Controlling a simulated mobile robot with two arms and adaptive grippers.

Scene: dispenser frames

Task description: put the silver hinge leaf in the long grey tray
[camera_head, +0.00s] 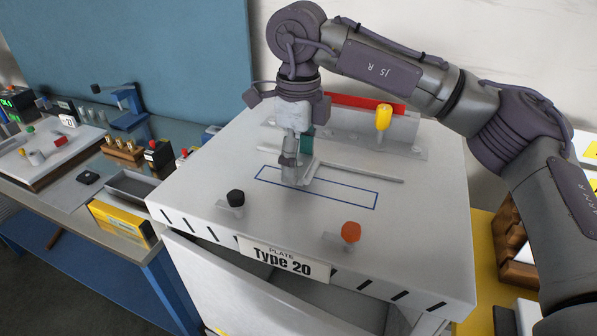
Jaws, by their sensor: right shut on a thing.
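My right gripper (290,176) points down over the blue-outlined rectangle on the white dispenser top, at its left part. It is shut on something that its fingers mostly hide. A small light silver piece (309,172) shows just right of the fingertips and may be part of the hinge leaf; I cannot tell for sure. A long grey tray (116,193) lies on the bench at the left, beside the white dispenser. It looks empty. My left gripper is not in view.
The white dispenser top (215,180) bears a black knob (236,198), an orange knob (351,232), a yellow knob (383,116) and a thin grey rail (360,174). A yellow box (120,224) stands below the tray. An open drawer (300,288) is at the front.

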